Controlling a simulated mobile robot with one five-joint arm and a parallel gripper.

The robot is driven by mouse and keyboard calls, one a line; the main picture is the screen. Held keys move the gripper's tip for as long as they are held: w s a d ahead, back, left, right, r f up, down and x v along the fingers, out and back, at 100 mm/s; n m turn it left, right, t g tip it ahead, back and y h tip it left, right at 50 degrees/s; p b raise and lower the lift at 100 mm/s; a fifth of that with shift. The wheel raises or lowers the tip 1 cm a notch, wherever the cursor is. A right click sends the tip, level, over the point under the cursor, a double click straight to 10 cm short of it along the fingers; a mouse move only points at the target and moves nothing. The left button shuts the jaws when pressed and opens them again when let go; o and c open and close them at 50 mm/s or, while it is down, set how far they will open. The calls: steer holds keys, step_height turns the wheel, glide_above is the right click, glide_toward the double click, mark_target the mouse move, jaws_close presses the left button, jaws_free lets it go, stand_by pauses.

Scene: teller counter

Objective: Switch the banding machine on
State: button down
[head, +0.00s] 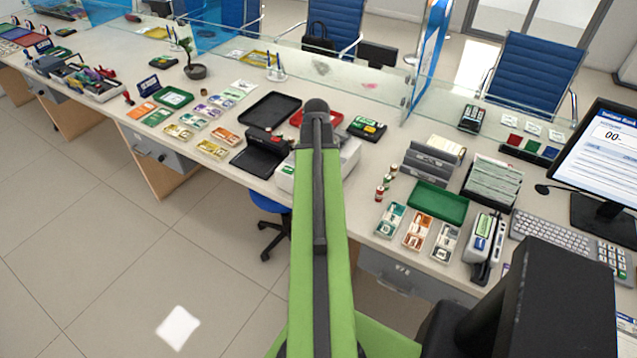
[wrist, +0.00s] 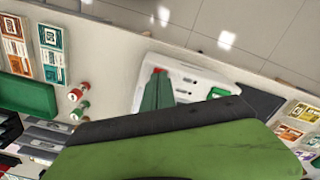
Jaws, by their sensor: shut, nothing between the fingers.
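The white machine (head: 349,160), which I take to be the banding machine, stands at the counter's front edge, with a dark part (head: 262,157) on its left. My arm crosses in front and hides its middle. In the wrist view the white body (wrist: 198,85) is partly covered by my own green and dark link. My gripper (wrist: 158,73) shows as two narrow green fingers, closed together and empty, over the white body. A small red spot shows at their tips; I cannot tell whether it belongs to the machine or whether the fingers touch it.
To the right are small rolls (head: 380,193), a green tray (head: 438,202), banknote stacks and a white-and-black device (head: 484,240). To the left are banknote stacks (head: 213,149) and a black tray (head: 270,109). A glass screen (head: 385,88) runs behind.

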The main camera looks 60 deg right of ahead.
steer(key=shift+f+b, duration=0.7)
steer(key=shift+f, duration=0.05)
steer(key=shift+r, duration=0.15)
step_height(320, 180, up, 7)
steer(key=p, duration=0.7)
stand_by(0.4)
